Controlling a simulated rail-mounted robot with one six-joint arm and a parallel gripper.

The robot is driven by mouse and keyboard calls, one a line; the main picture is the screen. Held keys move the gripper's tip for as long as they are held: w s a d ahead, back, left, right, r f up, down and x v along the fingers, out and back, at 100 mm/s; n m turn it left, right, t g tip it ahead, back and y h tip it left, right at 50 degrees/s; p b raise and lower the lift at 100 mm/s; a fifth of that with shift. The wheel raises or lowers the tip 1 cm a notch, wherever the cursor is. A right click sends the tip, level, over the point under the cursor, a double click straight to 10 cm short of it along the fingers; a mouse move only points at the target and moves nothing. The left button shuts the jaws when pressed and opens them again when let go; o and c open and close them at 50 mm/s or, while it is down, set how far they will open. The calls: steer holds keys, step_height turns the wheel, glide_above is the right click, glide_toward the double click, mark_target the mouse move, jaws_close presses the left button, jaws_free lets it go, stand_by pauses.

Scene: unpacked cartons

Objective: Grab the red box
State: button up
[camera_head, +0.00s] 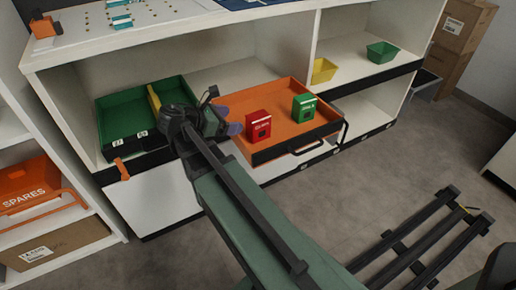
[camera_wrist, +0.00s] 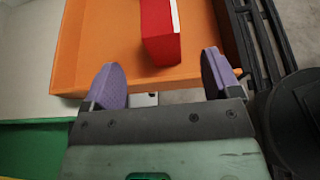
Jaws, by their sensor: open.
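The red box (camera_head: 258,126) stands upright in the left part of an orange tray (camera_head: 285,88), beside a green box (camera_head: 304,107) in the same tray. In the wrist view the red box (camera_wrist: 160,35) is ahead of my gripper (camera_wrist: 159,78), above the gap between its two purple fingers. My gripper (camera_head: 233,120) is open and empty at the left edge of the orange tray, to the left of the red box. The fingers are apart from the box. The wrist view cuts off the far end of the red box.
A green tray (camera_head: 113,107) with a yellow divider (camera_head: 154,97) lies left of my gripper. Yellow (camera_head: 323,70) and green (camera_head: 382,52) bins stand on the shelf at right. The orange tray has a black front edge and handle (camera_head: 307,148).

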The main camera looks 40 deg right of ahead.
mark_target(252, 118)
steer(key=b+x, duration=0.1)
steer(key=x, duration=0.4)
steer(key=shift+d+b, duration=0.15)
steer(key=shift+b, duration=0.25)
steer(key=shift+d, duration=0.3)
steer(key=b+x, duration=0.2)
steer(key=x, duration=0.3)
steer(key=shift+s+f, duration=0.1)
steer(key=shift+d, duration=0.1)
steer(key=c, duration=1)
steer(key=shift+c, duration=0.2)
steer(key=shift+r, duration=0.2)
